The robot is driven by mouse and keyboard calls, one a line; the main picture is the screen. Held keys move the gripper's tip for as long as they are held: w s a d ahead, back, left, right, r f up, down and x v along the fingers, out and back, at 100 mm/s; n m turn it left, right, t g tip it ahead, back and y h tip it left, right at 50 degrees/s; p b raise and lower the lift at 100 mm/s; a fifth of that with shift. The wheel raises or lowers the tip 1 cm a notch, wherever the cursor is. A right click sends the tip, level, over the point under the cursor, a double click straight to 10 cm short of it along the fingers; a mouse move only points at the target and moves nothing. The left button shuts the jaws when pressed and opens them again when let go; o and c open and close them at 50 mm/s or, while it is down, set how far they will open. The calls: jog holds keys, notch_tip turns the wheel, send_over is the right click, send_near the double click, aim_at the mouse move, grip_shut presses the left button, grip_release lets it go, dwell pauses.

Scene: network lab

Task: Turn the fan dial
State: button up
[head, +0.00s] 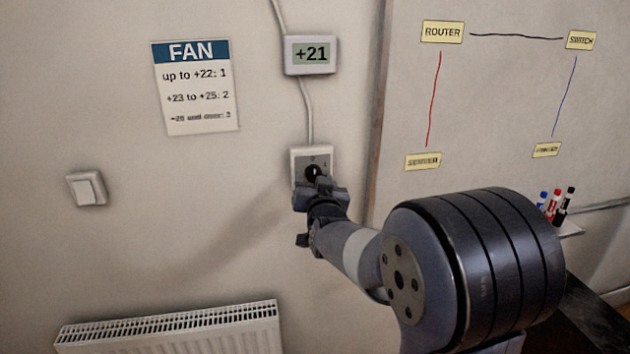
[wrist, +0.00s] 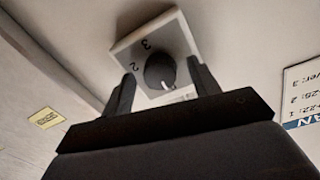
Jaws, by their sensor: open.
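The fan dial is a round black knob (head: 313,172) on a pale square wall plate (head: 298,158), below the display on the wall. In the wrist view the knob (wrist: 160,71) has a white pointer mark, and the plate (wrist: 178,32) shows the numbers 3 and 2; the lower part of the plate is partly hidden by my gripper. My gripper (head: 319,185) is in front of the dial in the head view. In the wrist view its two open fingers (wrist: 158,80) stand on either side of the knob; I cannot tell whether they touch it.
A display (head: 311,54) above the dial reads +21. A FAN sign (head: 195,88) lists up to +22: 1, +23 to +25: 2, and a higher range: 3. A light switch (head: 87,188), a radiator (head: 175,328) and a whiteboard (head: 505,100) with markers are nearby.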

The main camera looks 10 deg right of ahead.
jog(key=c, duration=1)
jog(key=shift+f+m+b, duration=0.1)
jog(key=shift+m+b, duration=0.2)
jog(key=shift+b, duration=0.45)
jog(key=m+b, duration=0.2)
jog(key=b, duration=0.1)
jog(key=shift+f, duration=0.15)
jog(key=m+b, duration=0.2)
jog(key=shift+m+b, duration=0.4)
jog(key=m+b, duration=0.2)
jog(key=m, duration=0.1)
jog(key=shift+r+g, duration=0.25)
jog(key=shift+g, duration=0.05)
jog(key=shift+r+m+y+b, duration=0.15)
jog(key=shift+m+y+b, duration=0.15)
jog(key=shift+m+b, duration=0.85)
jog(key=shift+m+p, duration=0.3)
jog(key=shift+m, duration=0.05)
